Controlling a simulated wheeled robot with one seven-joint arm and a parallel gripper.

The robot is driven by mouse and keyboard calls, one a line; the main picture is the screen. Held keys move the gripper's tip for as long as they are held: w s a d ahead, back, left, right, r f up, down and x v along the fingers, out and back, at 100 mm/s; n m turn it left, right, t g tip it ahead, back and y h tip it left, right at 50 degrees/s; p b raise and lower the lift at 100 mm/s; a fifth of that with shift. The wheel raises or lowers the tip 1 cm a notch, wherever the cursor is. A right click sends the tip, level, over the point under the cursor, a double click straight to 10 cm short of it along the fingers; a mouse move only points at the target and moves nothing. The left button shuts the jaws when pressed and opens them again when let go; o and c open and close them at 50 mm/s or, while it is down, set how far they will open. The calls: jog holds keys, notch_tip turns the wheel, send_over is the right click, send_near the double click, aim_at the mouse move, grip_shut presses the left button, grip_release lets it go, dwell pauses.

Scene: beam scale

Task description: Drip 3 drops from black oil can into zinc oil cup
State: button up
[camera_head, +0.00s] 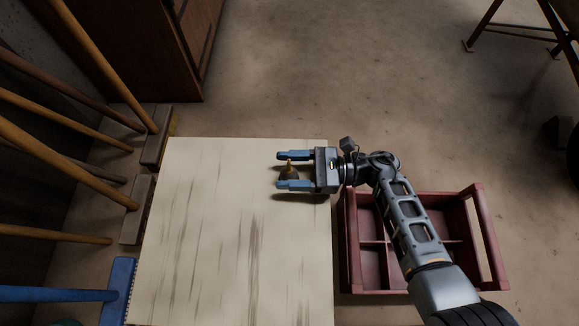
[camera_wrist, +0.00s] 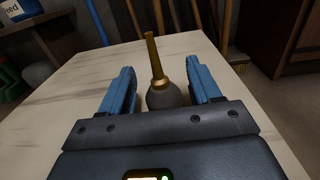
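A small dark oil can (camera_head: 289,174) with a rounded body and a thin brass spout stands on the pale table (camera_head: 200,220) near its right edge. The can also shows in the wrist view (camera_wrist: 163,97), where its body looks dark grey and its spout points up. My gripper (camera_head: 284,170) is open, with its two blue fingers on either side of the can and gaps visible between fingers and can in the wrist view (camera_wrist: 160,92). I see no zinc oil cup in either view.
A red divided crate (camera_head: 352,240) sits right of the table, below my arm. Several brooms (camera_head: 70,170) lean at the left, and a blue broom head (camera_head: 118,290) is by the table's left edge. A brown cabinet (camera_head: 150,45) stands behind. The rest of the tabletop is clear.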

jog(key=shift+o, duration=0.5)
jog(key=shift+r+p, duration=0.1)
jog(key=shift+p, duration=0.2)
jog(key=d+p, duration=0.1)
jog(key=d, duration=0.6)
jog(key=shift+d, duration=0.4)
jog(key=shift+d, duration=0.1)
